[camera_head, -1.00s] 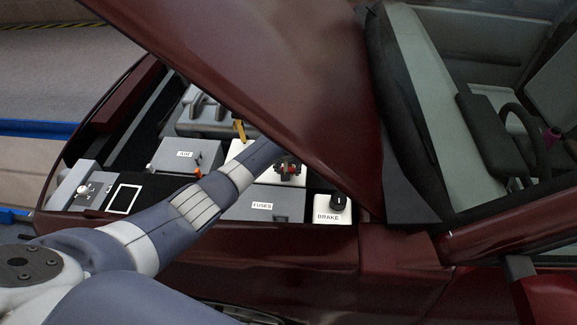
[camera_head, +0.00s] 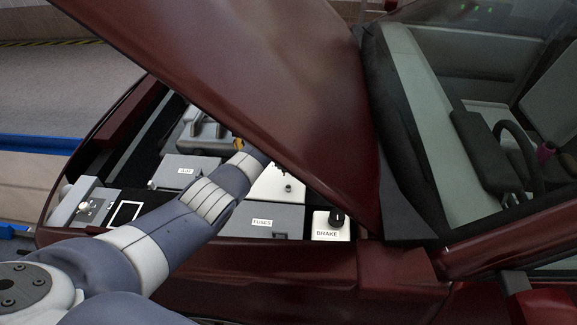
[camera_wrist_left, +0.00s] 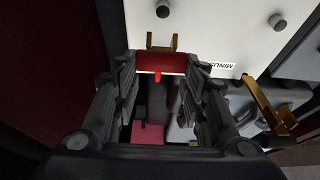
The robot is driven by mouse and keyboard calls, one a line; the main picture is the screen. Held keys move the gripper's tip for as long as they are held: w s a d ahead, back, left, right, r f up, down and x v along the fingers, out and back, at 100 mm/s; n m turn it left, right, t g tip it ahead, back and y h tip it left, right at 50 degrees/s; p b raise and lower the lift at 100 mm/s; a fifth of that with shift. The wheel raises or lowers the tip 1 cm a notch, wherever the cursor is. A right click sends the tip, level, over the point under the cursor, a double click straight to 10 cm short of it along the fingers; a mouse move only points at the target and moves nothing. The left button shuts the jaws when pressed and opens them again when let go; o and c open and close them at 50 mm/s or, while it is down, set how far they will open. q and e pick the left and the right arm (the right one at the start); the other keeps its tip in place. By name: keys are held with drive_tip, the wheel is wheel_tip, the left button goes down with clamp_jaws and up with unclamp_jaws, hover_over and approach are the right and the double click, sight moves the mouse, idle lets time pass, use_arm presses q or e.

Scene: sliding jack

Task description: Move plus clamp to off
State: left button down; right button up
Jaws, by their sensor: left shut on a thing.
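In the wrist view my left gripper (camera_wrist_left: 158,85) is shut on the red plus clamp (camera_wrist_left: 160,62), whose gold jaw (camera_wrist_left: 162,43) points over the white battery (camera_wrist_left: 215,35). The clamp looks apart from the battery's knob-like terminal (camera_wrist_left: 163,11). The gold minus clamp (camera_wrist_left: 262,103) stands at the battery's edge near the MINUS label (camera_wrist_left: 215,65). In the head view my left arm reaches under the raised hood, which hides the gripper and plus clamp. The battery (camera_head: 278,187) shows there with a bare terminal (camera_head: 288,188). My right gripper is not in view.
The dark red hood (camera_head: 240,80) slopes close above my arm. A grey FUSES box (camera_head: 262,220), a BRAKE switch (camera_head: 331,224) and a grey AIR-labelled box (camera_head: 188,172) surround the battery.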

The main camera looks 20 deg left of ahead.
use_arm(q)
drive_tip(key=shift+w+a+r, duration=0.1)
drive_tip(key=shift+w+r, duration=0.15)
